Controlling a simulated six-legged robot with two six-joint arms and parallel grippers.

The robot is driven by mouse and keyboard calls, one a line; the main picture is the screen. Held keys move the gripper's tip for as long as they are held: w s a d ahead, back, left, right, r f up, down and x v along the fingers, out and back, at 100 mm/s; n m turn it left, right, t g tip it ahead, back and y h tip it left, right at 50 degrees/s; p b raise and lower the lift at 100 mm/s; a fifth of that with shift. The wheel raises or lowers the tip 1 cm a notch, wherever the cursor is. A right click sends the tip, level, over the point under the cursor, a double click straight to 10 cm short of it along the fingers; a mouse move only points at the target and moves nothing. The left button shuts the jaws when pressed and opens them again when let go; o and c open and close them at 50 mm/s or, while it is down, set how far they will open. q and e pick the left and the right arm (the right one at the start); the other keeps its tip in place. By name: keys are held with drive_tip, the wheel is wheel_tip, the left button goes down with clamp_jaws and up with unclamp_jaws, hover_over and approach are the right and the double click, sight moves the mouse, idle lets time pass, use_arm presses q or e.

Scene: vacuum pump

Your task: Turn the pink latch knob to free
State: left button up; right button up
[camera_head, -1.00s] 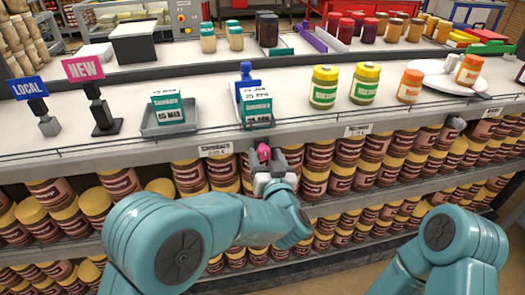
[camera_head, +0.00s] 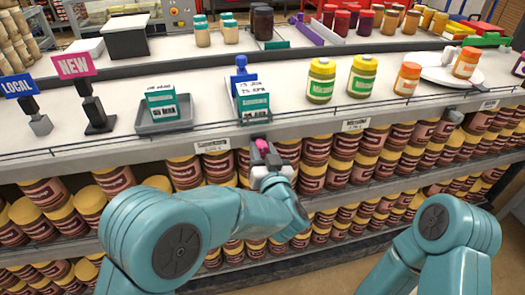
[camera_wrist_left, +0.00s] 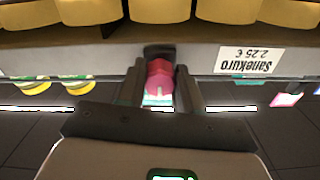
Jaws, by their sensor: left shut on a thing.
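The pink latch knob (camera_head: 262,146) sits on a dark mount at the shelf's front edge, below the green-and-white box. In the left wrist view the knob (camera_wrist_left: 160,80) shows up close, between two dark fingers. My left gripper (camera_head: 270,158) reaches up to it from below and is shut on it; it also shows in the left wrist view (camera_wrist_left: 159,92). The knob's exact turn angle is hard to tell. My right arm shows at the lower right, but its gripper is out of view.
Above the knob, a green-and-white box (camera_head: 253,100) stands in front of a blue pusher (camera_head: 241,78). A grey tray (camera_head: 165,127) with another box is to the left. Yellow-lidded jars (camera_head: 320,80) stand to the right. Brown jars (camera_head: 215,168) fill the shelves below, close around my gripper.

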use_arm(q)
drive_tip(key=shift+f+n+b, duration=0.15)
drive_tip(key=shift+n+b, duration=0.65)
drive_tip(key=shift+b, duration=0.3)
drive_tip(key=n+b, duration=1.3)
drive_tip(key=n, duration=0.1)
drive_tip(key=shift+n, duration=0.3)
drive_tip(key=shift+r+n+b, duration=0.3)
drive_tip(key=shift+n+b, duration=0.4)
drive_tip(key=o, duration=1)
drive_tip(key=shift+w, duration=0.15)
drive_tip(key=shift+o, duration=0.2)
drive_tip(key=shift+f, duration=0.15)
